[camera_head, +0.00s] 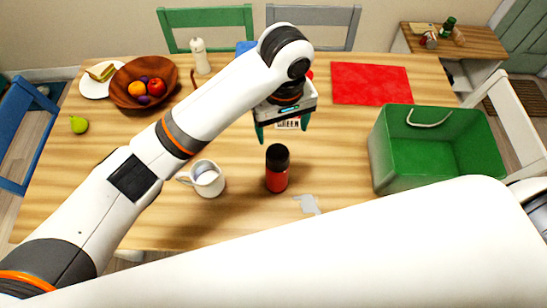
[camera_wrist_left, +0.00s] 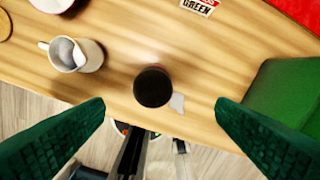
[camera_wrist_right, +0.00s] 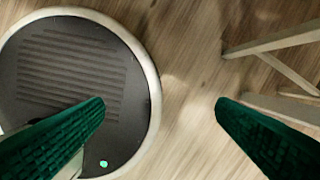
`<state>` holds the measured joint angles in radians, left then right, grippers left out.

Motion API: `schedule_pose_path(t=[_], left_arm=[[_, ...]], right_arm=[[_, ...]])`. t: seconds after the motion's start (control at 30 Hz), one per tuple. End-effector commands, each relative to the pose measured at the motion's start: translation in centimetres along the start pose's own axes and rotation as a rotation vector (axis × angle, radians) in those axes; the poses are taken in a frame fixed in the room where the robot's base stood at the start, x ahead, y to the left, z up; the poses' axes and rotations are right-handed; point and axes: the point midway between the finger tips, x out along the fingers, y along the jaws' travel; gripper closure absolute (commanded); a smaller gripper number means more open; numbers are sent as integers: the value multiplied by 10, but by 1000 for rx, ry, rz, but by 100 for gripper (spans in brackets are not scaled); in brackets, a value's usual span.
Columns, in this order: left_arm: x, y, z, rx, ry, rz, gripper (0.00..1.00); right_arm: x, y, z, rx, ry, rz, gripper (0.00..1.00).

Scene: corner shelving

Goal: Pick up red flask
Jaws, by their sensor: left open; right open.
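The red flask (camera_head: 277,172) with a black cap stands upright on the wooden table, right of a white mug. My left gripper (camera_head: 282,130) is open and empty above the table, over and behind the flask in the head view. In the left wrist view the flask's dark cap (camera_wrist_left: 153,87) lies between and ahead of the two open green fingers (camera_wrist_left: 160,108), seen from above and not touched. My right gripper (camera_wrist_right: 160,105) is open and empty over the floor, and it does not show in the head view.
The white mug (camera_head: 208,178) stands close left of the flask. A green crate (camera_head: 400,183) stands at right, with a red mat (camera_head: 370,84) behind. A wooden fruit bowl (camera_head: 125,98), a plate with a sandwich (camera_head: 92,91) and a white bottle (camera_head: 201,62) are at back left.

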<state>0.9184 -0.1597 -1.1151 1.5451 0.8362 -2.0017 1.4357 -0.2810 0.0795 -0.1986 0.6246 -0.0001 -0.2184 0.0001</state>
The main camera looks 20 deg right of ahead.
Motion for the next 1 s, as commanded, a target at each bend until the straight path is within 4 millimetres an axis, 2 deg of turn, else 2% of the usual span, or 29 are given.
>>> schedule_pose_path(t=[0.07, 0.3, 0.37, 0.57, 0.7, 0.83, 1.0], left_arm=[[6, 1, 0, -4, -1, 11, 21], [47, 2, 0, -6, 0, 9, 21], [55, 2, 0, -6, 0, 8, 21], [69, 3, 1, -4, -2, 7, 21], [87, 9, 2, -6, -1, 9, 21], [107, 10, 3, -5, -1, 8, 21], [118, 9, 3, -3, -3, 4, 21]], right_arm=[[-3, 0, -2, 0, 3, 0, 20], [-13, 5, -27, -2, 41, 7, 20], [-14, 6, -29, -2, 44, 7, 20], [-17, 4, -21, -2, 33, 6, 20], [-26, 3, -12, -2, 21, 4, 20], [-29, 2, -11, -2, 19, 4, 20], [-30, 2, -11, -2, 19, 4, 20]])
